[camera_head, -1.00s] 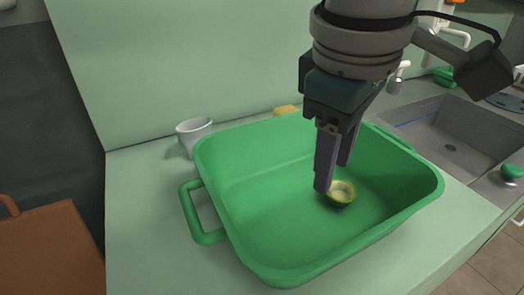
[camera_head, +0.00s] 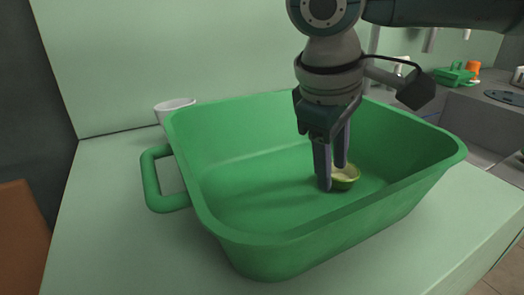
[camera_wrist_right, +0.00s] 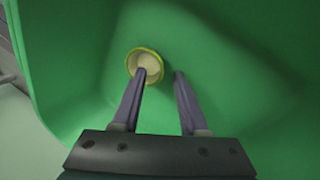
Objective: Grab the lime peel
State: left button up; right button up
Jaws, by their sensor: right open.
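The lime peel (camera_head: 346,178) is a small hollow green cup with a pale inside, resting on the floor of the green basin (camera_head: 250,247). It also shows in the right wrist view (camera_wrist_right: 133,58), where the left finger's tip overlaps it. My right gripper (camera_head: 332,180) points down into the basin with its fingers apart. In the head view the fingertips stand just left of the peel and in front of part of it. I cannot tell whether a finger touches it or reaches inside its rim. My left gripper is not in view.
The basin has high walls all round and a handle (camera_head: 165,202) on its left. A white cup (camera_head: 173,107) stands behind its left corner. A sink (camera_head: 470,125) and a green rack (camera_head: 454,75) are at the right. The counter (camera_head: 120,220) is clear at the front left.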

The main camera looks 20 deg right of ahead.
jog(key=shift+x, duration=0.85)
jog(key=shift+s, duration=0.1)
grip_shut()
